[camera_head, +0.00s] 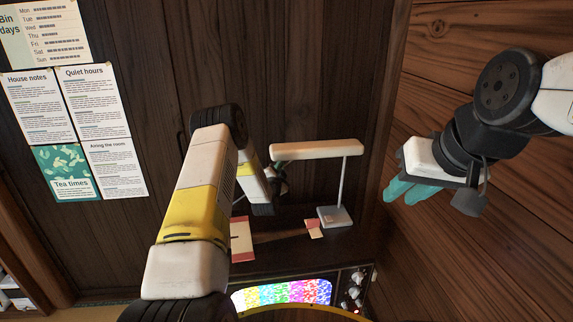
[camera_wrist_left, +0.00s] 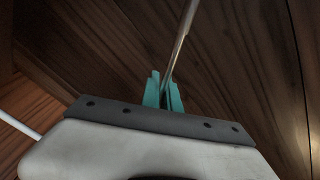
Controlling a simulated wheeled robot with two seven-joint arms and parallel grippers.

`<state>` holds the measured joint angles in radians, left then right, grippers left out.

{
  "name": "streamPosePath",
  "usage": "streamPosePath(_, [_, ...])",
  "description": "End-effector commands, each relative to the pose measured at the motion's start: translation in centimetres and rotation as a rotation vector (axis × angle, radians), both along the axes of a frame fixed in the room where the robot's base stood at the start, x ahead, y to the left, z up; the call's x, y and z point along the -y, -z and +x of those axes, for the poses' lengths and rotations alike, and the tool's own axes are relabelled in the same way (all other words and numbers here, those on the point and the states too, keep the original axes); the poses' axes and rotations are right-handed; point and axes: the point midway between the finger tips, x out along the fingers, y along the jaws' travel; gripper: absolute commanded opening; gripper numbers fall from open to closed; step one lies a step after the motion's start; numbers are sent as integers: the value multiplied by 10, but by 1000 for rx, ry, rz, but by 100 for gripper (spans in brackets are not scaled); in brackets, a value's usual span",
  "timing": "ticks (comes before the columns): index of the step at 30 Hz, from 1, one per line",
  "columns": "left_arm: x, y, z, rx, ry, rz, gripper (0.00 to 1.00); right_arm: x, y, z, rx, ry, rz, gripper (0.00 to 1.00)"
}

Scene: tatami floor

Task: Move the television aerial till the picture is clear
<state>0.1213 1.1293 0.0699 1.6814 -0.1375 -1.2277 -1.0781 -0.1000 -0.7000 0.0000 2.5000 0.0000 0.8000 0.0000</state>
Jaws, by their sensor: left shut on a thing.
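The television (camera_head: 353,284) stands at the bottom of the head view, its lower part cut off. Its lit screen (camera_head: 283,293) shows speckled bands of colour, with no clear picture. In the left wrist view, my left gripper (camera_wrist_left: 163,92) has its teal fingers shut around a thin metal aerial rod (camera_wrist_left: 183,38), which slants up and right. In the head view my left forearm largely hides that gripper, and I cannot make out the rod. My right gripper (camera_head: 402,195) hangs near the right wall, away from the television; I cannot tell its finger gap.
A desk lamp (camera_head: 317,149) with a grey base (camera_head: 335,216) stands behind the television, close to my left wrist. Pinkish cards (camera_head: 314,229) lie beside it. Notices (camera_head: 97,105) hang on the dark back wall. Wooden boards (camera_head: 470,60) close off the right side.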

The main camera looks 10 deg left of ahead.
Motion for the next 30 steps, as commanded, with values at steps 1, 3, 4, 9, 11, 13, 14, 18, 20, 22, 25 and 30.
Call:
streamPosePath(1, [0,0,0,-1,1,0,0,0,0,0,0,0,0,27])
streamPosePath(3, [-2,-2,-1,2,0,-9,0,0,0,0,0,0,0,27])
streamPosePath(4, [-4,-5,-1,5,-1,-19,0,0,0,0,0,0,0,27])
streamPosePath(9, [-29,-33,-8,43,-3,-142,0,0,0,0,0,0,0,27])
streamPosePath(11, [-40,-44,-11,58,-4,-196,0,0,0,0,0,0,0,27])
streamPosePath(13, [-52,-55,-15,75,-3,-253,0,0,0,0,0,0,0,27])
streamPosePath(14, [-56,-58,-16,81,-4,-275,0,0,0,0,0,0,0,27])
streamPosePath(18, [-69,-68,-20,97,-2,-340,0,0,0,0,0,0,0,27])
streamPosePath(20, [-71,-70,-21,100,0,-352,0,0,0,0,0,0,0,27])
streamPosePath(22, [-71,-70,-21,101,0,-355,0,0,0,0,0,0,0,27])
streamPosePath(25, [-71,-70,-21,101,1,-354,0,0,0,0,0,0,0,27])
streamPosePath(30, [-71,-70,-21,100,0,-353,17,0,0,0,0,0,0,27])
